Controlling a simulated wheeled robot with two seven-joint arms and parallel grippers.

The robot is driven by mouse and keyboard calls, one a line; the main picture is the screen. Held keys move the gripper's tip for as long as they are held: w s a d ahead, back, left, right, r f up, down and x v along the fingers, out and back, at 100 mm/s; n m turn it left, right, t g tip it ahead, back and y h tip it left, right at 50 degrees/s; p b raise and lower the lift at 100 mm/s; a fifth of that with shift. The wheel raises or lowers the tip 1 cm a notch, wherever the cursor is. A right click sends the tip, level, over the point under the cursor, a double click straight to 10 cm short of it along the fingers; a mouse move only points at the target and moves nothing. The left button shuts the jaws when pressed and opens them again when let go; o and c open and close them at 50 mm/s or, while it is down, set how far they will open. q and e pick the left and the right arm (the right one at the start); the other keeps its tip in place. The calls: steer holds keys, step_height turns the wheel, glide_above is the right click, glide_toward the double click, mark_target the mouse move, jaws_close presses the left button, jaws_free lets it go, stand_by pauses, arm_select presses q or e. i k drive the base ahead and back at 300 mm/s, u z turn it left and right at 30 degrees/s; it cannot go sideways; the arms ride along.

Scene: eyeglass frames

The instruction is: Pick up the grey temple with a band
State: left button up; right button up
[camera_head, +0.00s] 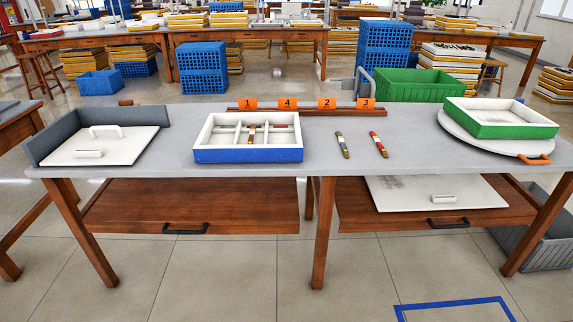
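Two slim temples lie on the bare grey table right of the blue and white tray. One (342,145) looks dark grey with light, yellowish and reddish bands. The other (379,145) is red with a pale or yellowish band and a dark end. The divided tray (248,155) is white inside with a blue front. A small brown and yellow piece (251,133) lies in one of its compartments, and a reddish piece (280,127) shows near its back right. They are too small to identify surely. Neither of my grippers is in view.
A wooden rack (300,112) with orange cards numbered 1, 4, 2, 3 stands along the back. A white board with a handle (103,145) is at left. A green and white tray (500,119) on a round plate is at right. Table front centre-right is clear.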

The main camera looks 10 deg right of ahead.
mark_target(341, 141)
steer(key=z, duration=1)
steer(key=i, duration=0.95)
steer(key=u, duration=0.25)
